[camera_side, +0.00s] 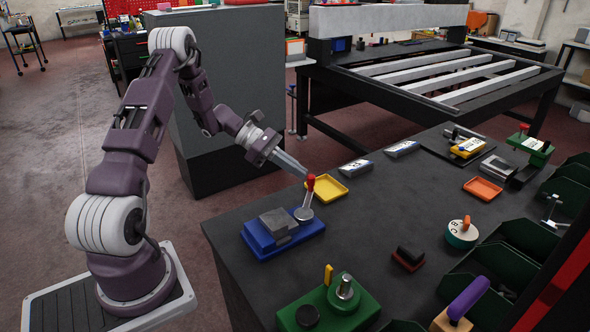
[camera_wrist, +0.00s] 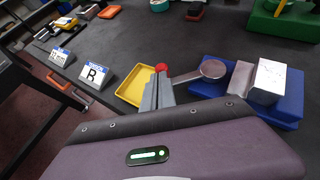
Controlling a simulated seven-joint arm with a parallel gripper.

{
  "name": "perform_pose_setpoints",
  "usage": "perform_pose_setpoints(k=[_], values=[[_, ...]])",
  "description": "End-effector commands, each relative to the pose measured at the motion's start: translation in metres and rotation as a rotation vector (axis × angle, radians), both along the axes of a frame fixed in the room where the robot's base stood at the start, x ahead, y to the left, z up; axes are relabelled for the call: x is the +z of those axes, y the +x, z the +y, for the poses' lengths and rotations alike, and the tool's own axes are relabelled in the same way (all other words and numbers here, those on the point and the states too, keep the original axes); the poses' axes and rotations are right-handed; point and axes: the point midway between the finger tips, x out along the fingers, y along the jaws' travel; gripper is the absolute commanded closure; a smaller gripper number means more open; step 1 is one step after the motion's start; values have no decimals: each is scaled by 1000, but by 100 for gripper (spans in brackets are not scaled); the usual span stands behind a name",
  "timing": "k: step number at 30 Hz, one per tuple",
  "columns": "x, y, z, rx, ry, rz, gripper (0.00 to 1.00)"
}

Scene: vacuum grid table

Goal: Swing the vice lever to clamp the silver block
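The blue vice (camera_side: 284,238) stands on the near left part of the dark table, and it also shows in the wrist view (camera_wrist: 285,112). The silver block (camera_side: 278,222) sits on it; in the wrist view its bright top shows (camera_wrist: 270,76). The vice lever rises from a round silver pivot (camera_side: 303,214) to a red knob (camera_side: 311,182). In the wrist view the lever (camera_wrist: 188,76) extends left from the pivot to the knob (camera_wrist: 162,68). My gripper (camera_side: 306,177) has its fingertips at the knob, fingers close together. Whether they grip it is unclear.
A yellow tray (camera_side: 327,189) lies just behind the lever. A green fixture (camera_side: 335,305) stands in front of the vice. Label blocks (camera_side: 356,167), an orange tray (camera_side: 482,188) and a round white-green piece (camera_side: 462,233) lie farther off. The middle of the table is mostly clear.

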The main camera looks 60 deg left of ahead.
Motion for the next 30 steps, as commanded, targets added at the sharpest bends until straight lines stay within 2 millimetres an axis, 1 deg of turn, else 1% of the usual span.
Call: perform_pose_setpoints(k=[2, 5, 9, 12, 16, 18, 20, 22, 23, 24, 26, 27, 29, 30], values=[[0, -4, 8, -2, -1, -2, 100], [0, -16, 32, 6, 1, -2, 100], [20, -34, 66, 5, 6, -4, 100], [32, -45, 87, 6, 5, -2, 100], [44, -55, 104, 4, 3, -1, 100], [48, -58, 109, 3, 3, -1, 100], [54, -58, 106, -14, 17, -2, 100], [73, -54, 85, -94, 83, -13, 100], [85, -51, 68, -151, 131, -22, 100], [104, -51, 39, -251, 214, -38, 100], [133, -58, -10, -426, 363, -78, 100], [149, -69, -43, -549, 465, -111, 100], [169, -90, -86, -727, 619, -172, 100], [179, -108, -112, -845, 722, -220, 100]])
